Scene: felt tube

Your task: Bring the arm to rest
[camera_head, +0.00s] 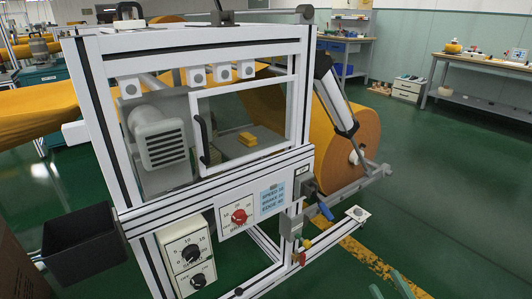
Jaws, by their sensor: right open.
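A white-framed machine (205,190) stands in the middle of the view, with a large orange felt roll (365,130) at its right side. A white and black cylinder-like part (332,95) slants down in front of the roll to a grey bar (358,185) at its lower side. A lever with a blue tip (326,211) is on the machine's lower right corner, above small red and yellow parts. My right gripper (388,288) shows only as two green fingertips at the bottom edge, apart and empty, below and right of the lever. My left gripper is out of view.
A black bin (85,245) hangs at left. A small yellow block (248,139) lies behind the window. Workbenches (480,65) line the back wall. Green floor (450,200) is clear at right.

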